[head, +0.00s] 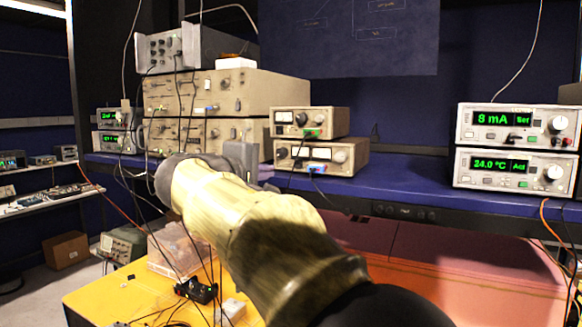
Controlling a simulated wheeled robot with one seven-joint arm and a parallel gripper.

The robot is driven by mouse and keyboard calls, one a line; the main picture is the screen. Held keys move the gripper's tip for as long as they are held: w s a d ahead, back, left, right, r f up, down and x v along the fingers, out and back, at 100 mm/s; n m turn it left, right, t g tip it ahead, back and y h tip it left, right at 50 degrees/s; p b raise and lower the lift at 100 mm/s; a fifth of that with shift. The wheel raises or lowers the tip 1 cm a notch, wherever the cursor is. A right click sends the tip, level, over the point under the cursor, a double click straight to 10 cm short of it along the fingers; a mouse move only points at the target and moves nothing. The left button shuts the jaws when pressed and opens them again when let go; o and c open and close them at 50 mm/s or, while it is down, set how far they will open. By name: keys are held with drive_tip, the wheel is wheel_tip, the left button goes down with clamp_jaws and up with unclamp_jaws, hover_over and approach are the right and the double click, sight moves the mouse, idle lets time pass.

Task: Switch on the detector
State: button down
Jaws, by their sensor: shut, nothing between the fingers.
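No label that I can read names the detector. Two small beige instruments with dials and knobs are stacked on the blue shelf, an upper box (335,124) and a lower box (345,168). Green and blue plugs sit in their fronts. My arm reaches in from the lower right, and my gripper (262,172) is just left of the lower box, shut and empty. Its fingertips are small and partly hidden by my arm. I cannot tell whether it touches the box.
Large beige units (280,92) stand behind my gripper. Two lit displays, an 8 mA unit (510,140) and a 24.0 °C unit (515,184), stand at right. Loose cables hang around my arm. A yellow table (85,295) is below. The blue shelf (420,178) is clear at mid-right.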

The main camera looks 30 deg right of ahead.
sight(297, 167)
drive_tip(key=p+x, duration=0.6)
drive_tip(key=x, duration=0.6)
drive_tip(key=shift+w+d, duration=0.25)
drive_tip(key=shift+f, duration=0.15)
